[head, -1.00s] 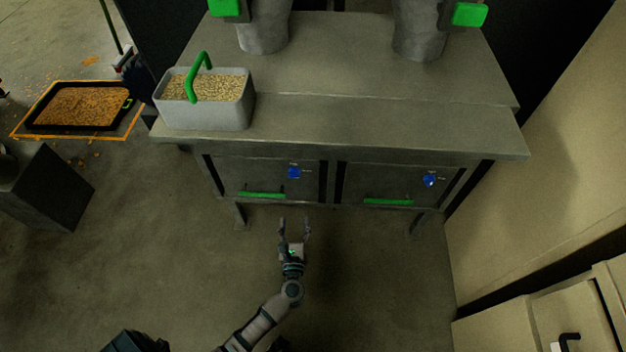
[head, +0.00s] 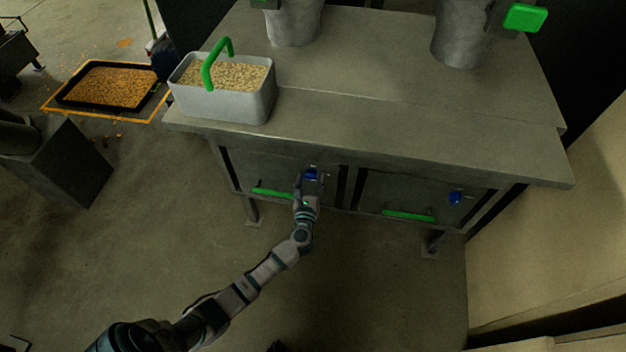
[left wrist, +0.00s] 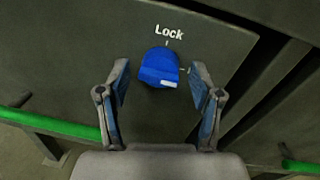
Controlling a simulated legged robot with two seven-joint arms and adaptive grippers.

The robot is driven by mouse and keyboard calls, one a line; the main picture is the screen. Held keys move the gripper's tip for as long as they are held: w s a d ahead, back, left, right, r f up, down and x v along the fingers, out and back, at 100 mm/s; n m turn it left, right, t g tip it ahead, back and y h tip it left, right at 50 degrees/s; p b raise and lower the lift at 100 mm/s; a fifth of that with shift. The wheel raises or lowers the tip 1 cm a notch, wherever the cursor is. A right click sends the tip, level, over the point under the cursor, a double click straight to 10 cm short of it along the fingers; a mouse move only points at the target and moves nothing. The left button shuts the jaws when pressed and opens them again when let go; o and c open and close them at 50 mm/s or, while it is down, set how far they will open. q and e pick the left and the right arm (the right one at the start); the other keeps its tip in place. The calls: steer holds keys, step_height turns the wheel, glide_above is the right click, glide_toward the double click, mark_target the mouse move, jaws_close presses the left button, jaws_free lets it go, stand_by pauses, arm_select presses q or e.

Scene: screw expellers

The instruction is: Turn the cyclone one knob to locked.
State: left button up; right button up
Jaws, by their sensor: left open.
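A blue knob (head: 311,172) sits on the left drawer front under the bench, partly covered by my left gripper (head: 310,178). In the left wrist view the knob (left wrist: 157,64) shows between and ahead of the open fingers of my left gripper (left wrist: 159,72), with a gap on both sides. Its white mark (left wrist: 168,84) is at its lower right edge. The word "Lock" (left wrist: 168,32) is printed above it with a tick below. Another tick is to its right, beside the right finger. My right gripper is not in view.
A second blue knob (head: 456,198) is on the right drawer. Green handles (head: 272,193) (head: 408,215) run along both drawers. A grey bin of grain (head: 222,104) stands on the bench (head: 400,130). The floor (head: 370,280) before it is clear.

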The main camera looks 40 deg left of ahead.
arm_select(q)
steer(key=shift+a, duration=0.1)
jaws_close()
